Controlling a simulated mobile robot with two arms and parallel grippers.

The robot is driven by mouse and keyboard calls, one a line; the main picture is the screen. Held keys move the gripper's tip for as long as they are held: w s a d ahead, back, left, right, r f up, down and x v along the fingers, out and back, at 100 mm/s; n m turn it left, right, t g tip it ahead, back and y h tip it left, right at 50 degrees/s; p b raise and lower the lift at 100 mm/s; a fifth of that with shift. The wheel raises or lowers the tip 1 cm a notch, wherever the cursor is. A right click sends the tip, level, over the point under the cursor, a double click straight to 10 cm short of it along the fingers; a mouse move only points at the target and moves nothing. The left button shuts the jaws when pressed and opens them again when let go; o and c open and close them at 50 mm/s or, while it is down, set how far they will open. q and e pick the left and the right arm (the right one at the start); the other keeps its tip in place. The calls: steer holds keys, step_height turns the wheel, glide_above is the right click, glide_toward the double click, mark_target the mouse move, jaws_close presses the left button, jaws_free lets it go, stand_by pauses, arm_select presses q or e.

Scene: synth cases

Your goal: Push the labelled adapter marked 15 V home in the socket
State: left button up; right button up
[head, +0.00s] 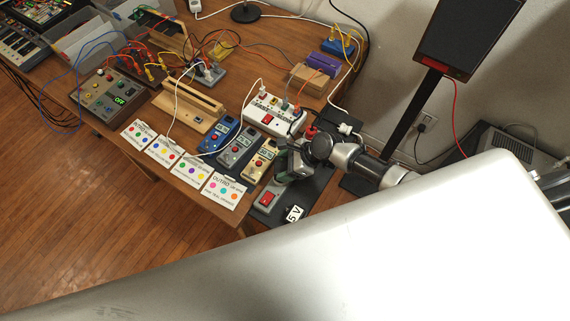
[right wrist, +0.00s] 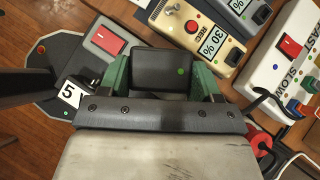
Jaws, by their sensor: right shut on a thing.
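My right gripper (head: 288,167) comes in from the right over the dark mat at the table's front right. In the right wrist view its green fingers are shut on a black block-shaped adapter (right wrist: 163,68) with a green light on its top. No marking can be read on that block. A grey socket strip with a red switch (head: 267,198) lies below the gripper. The gripper hides the socket, so I cannot tell how far the adapter is in. My left gripper is not in view.
A beige device (head: 262,160) stands close to the left of the gripper, with grey and blue ones beyond. Several printed cards (head: 223,190) line the front edge. A black post (head: 410,110) stands to the right.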

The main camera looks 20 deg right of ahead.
steer(key=shift+f+b, duration=0.65)
steer(key=shift+f, duration=0.35)
steer(key=o, duration=1)
steer(key=shift+o, duration=0.2)
steer(key=shift+d, duration=0.1)
steer(key=v, duration=1)
steer(key=shift+r, duration=0.3)
steer(key=shift+s+d, duration=0.1)
steer(key=shift+s, duration=0.05)
